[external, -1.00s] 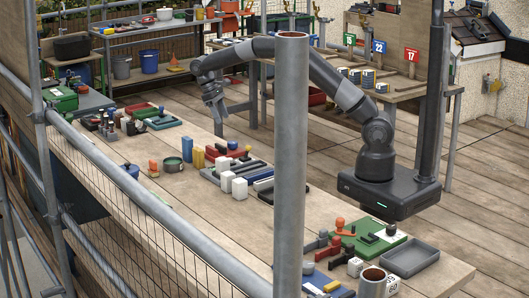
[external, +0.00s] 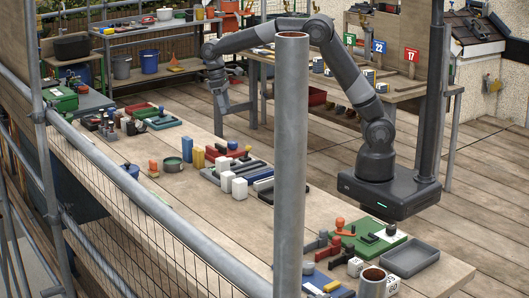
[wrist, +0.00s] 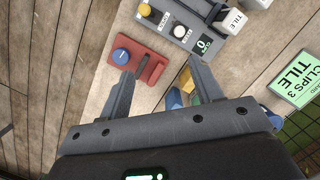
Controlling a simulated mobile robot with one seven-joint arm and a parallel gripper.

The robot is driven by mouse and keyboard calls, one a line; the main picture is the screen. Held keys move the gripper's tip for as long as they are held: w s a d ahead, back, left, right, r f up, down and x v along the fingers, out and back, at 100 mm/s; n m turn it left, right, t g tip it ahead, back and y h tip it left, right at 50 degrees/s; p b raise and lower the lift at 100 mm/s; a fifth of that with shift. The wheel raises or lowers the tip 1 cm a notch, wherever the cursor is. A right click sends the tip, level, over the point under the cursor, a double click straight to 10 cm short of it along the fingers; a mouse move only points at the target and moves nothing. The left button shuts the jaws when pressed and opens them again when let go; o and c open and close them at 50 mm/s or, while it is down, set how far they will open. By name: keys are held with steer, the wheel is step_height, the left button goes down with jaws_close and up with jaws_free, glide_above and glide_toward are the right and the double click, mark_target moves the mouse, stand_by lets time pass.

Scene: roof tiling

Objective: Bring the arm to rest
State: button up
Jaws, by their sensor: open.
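My arm (external: 347,75) rises from its dark base (external: 388,195) and bends over to the left. My gripper (external: 219,124) hangs fingers down above the far edge of the long workbench (external: 215,220). In the wrist view my gripper (wrist: 157,88) has its two fingers wide apart with nothing between them. Below it a red block with a blue knob (wrist: 145,70) and a grey panel with yellow and white knobs (wrist: 180,20) lie on the bench.
Several small tools, pads and blocks cover the long bench, among them a grey tray (external: 410,257) and a green box (external: 60,98). A steel pole (external: 290,170) stands in front. A second bench with numbered signs (external: 379,47) is behind. Wooden floor lies between.

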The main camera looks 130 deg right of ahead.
steer(key=a+r+n+t+h, duration=0.15)
steer(key=a+r, duration=0.25)
steer(key=a, duration=0.8)
steer(key=a+r+n+t+h, duration=0.1)
steer(key=a+r+n, duration=0.3)
steer(key=a, duration=0.7)
steer(key=s+a+f+n+t, duration=0.1)
steer(key=s+a+n+t, duration=0.1)
steer(key=s+a, duration=0.5)
steer(key=s+a+f+n+t, duration=0.1)
steer(key=s+a, duration=0.5)
steer(key=a, duration=0.6)
steer(key=shift+s+n+t, duration=0.35)
steer(key=shift+s+t, duration=0.05)
steer(key=shift+t, duration=0.35)
steer(key=shift+a, duration=0.1)
steer(key=shift+c, duration=0.6)
